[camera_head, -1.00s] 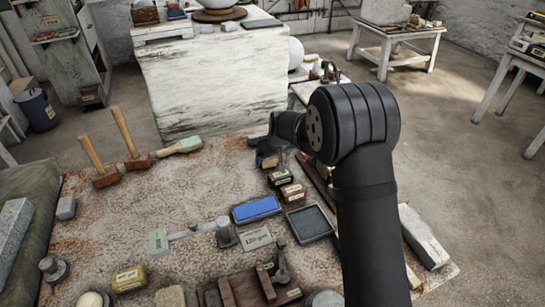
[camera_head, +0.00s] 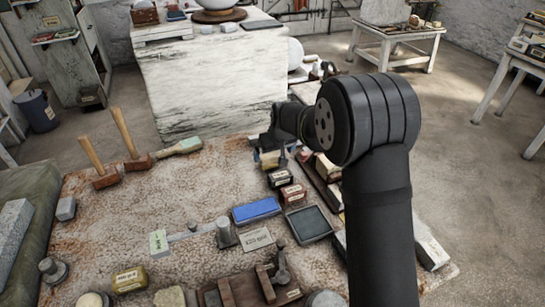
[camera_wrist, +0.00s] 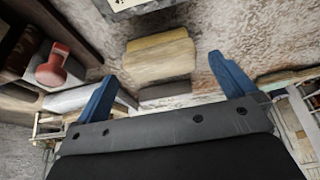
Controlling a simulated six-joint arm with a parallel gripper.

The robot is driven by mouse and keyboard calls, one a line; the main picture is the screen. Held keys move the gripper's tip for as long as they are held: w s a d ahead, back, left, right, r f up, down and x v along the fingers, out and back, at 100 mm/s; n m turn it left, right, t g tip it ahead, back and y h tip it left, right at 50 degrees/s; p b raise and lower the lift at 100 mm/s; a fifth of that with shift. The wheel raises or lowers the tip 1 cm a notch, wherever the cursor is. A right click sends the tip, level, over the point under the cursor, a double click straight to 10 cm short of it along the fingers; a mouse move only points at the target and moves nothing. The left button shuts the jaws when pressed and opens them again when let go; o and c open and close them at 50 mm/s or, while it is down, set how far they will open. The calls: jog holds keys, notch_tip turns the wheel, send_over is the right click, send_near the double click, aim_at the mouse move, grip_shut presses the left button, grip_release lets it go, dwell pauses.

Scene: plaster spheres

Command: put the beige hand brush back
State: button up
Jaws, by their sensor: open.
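My gripper (camera_head: 270,159) is at the far edge of the speckled work table, its blue fingers apart. In the wrist view my open gripper (camera_wrist: 163,75) faces a beige-yellow block (camera_wrist: 160,56), which looks like the beige hand brush. The block lies between the lines of the two fingers, beyond their tips, and neither finger appears to touch it. In the head view a small tan patch of it (camera_head: 270,161) shows between the fingers; the rest is hidden by my gripper.
Small labelled boxes (camera_head: 292,194) stand just in front of my gripper. A blue stone (camera_head: 256,210) and a dark tray (camera_head: 309,223) lie nearer. A red-topped knob (camera_wrist: 62,66) is at the wrist view's left.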

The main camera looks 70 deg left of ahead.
aim_at(272, 155)
jog(key=v, duration=0.8)
jog(key=shift+f, duration=0.15)
jog(key=x, duration=1.1)
jog(key=shift+a+f, duration=0.15)
jog(key=shift+f, duration=0.15)
jog(key=shift+a+r, duration=0.1)
jog(key=shift+r, duration=1.05)
jog(key=shift+f, duration=0.1)
